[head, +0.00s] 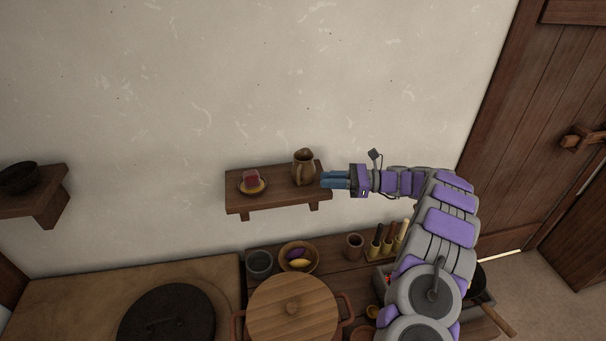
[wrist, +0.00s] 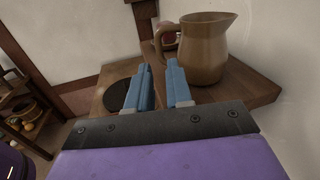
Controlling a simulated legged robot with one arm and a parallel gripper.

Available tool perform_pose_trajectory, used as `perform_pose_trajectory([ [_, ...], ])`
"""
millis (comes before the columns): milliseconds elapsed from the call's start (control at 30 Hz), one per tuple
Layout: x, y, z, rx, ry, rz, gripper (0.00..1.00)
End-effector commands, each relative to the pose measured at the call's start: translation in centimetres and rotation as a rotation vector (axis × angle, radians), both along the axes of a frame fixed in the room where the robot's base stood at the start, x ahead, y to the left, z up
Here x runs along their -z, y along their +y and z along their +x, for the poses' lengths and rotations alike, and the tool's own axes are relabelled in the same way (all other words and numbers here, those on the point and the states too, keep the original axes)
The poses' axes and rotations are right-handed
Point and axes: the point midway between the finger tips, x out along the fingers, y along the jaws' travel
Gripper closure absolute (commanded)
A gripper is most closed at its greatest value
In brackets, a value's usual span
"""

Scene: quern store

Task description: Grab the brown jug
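The brown jug (head: 304,167) stands upright on the right end of a small wooden wall shelf (head: 277,201). In the wrist view the jug (wrist: 207,50) is just beyond my gripper, to the right of the blue fingers, with its handle toward the left. My gripper (head: 324,180) is at the right end of the shelf, close to the jug. In the wrist view my gripper's two fingers (wrist: 161,85) are apart with nothing between them, so it is open. I cannot tell whether a finger touches the jug.
A small plate (head: 254,188) with a reddish piece on it is left of the jug. Below are a counter with a lidded pot (head: 291,309), a bowl of vegetables (head: 299,257) and a cup (head: 354,246). A wooden door (head: 540,120) is at right.

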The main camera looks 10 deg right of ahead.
Motion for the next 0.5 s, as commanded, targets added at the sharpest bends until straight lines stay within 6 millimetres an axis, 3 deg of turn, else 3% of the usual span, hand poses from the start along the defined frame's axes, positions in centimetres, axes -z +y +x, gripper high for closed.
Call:
perform_pose_trajectory([
  [333,0.0,2.0,0.5,0.001,0.0,0.001,0.8],
  [500,0.1,4.1,1.0,-0.001,0.0,0.001,0.8],
])
